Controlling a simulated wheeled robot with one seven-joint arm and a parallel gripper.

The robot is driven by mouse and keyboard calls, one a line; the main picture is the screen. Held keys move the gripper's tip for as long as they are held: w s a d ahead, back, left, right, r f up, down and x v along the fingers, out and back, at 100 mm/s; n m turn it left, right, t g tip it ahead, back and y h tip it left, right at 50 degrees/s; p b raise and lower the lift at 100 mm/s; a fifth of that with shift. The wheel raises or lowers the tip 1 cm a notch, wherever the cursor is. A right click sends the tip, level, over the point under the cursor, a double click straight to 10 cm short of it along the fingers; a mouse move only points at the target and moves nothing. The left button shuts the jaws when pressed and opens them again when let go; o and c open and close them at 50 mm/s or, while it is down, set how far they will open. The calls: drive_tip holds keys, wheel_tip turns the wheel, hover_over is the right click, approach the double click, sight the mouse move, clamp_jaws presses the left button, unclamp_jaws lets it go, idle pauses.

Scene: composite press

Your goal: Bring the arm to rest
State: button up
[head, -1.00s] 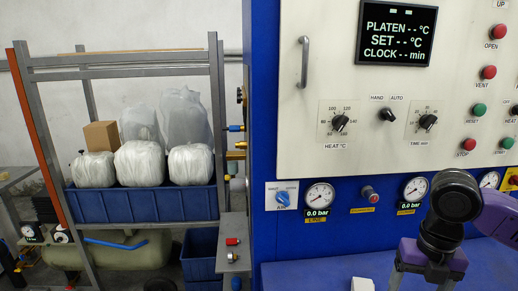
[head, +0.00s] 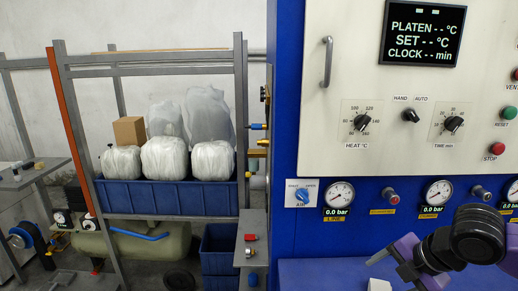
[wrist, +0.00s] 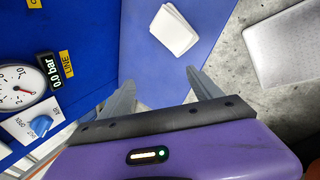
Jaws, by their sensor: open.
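My arm, black and purple, shows at the lower right of the head view, in front of the blue press table. My gripper (wrist: 160,88) is seen in the wrist view with its two grey fingers spread apart and nothing between them. In that view the fingers reach over the blue table (wrist: 150,75). A white block or stack of sheets (wrist: 174,30) lies on the table beyond the fingertips, apart from them.
The blue press with its control panel (head: 385,150) stands close on the right. A pressure gauge (wrist: 18,90) and blue air knob (wrist: 40,126) are left of my gripper. A grey rack with a blue bin (head: 165,198) of wrapped bundles stands left. Concrete floor is right of the table in the wrist view.

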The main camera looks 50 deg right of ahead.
drive_tip(key=w+a+f+m+t, duration=0.1)
drive_tip(key=f, duration=0.1)
drive_tip(key=a+f+m+t+b, duration=0.1)
drive_tip(key=a+f+m, duration=0.1)
drive_tip(key=w+a+f+m+t, duration=0.1)
drive_tip(key=f, duration=0.1)
drive_tip(key=shift+w+a+t, duration=0.3)
drive_tip(key=shift+a, duration=0.05)
drive_tip(key=s+a+f+m+t+b, duration=0.1)
drive_tip(key=a+m+t+b, duration=0.1)
drive_tip(key=a, duration=0.8)
drive_tip(key=s+a+f+m+t+y+b, duration=0.1)
drive_tip(key=a+m, duration=0.3)
drive_tip(key=a, duration=0.6)
drive_tip(key=s+a+f+m+t+y+b, duration=0.1)
drive_tip(key=s+a+f+m+t+b, duration=0.2)
drive_tip(key=a, duration=0.7)
drive_tip(key=shift+a+m, duration=0.4)
